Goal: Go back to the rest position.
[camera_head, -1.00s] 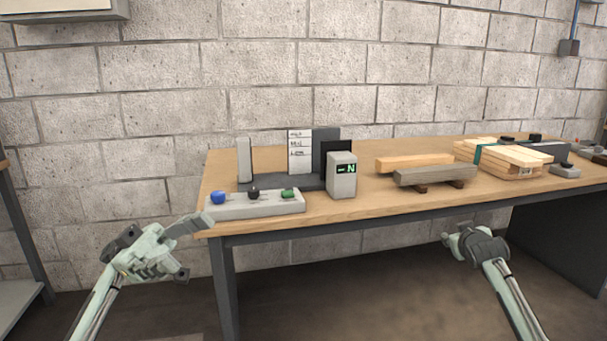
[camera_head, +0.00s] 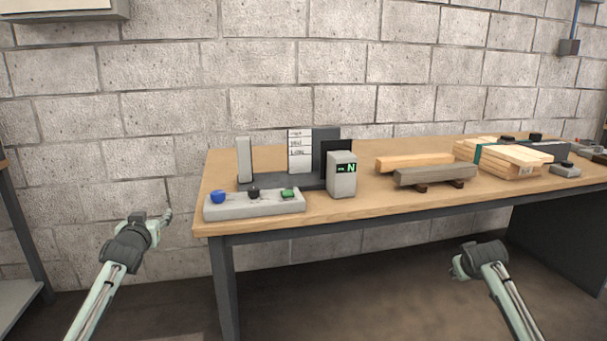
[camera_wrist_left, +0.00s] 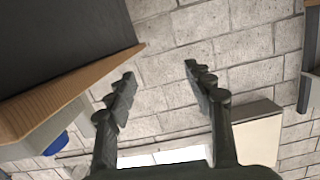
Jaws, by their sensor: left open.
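My left gripper (camera_head: 157,222) is off the left end of the workbench, in front of the block wall. In the left wrist view its two fingers (camera_wrist_left: 158,82) are spread apart with nothing between them, and the wall shows behind. My right gripper (camera_head: 462,264) is low in front of the bench, below the tabletop edge. Its fingers are mostly hidden behind its own wrist, so I cannot tell if it is open or shut.
The wooden workbench (camera_head: 380,210) holds a button box (camera_head: 255,206) with blue, black and green knobs, a grey display unit (camera_head: 342,181), two beams (camera_head: 435,175) and a strapped stack of boards (camera_head: 500,165). A grey shelf (camera_head: 20,300) stands at far left.

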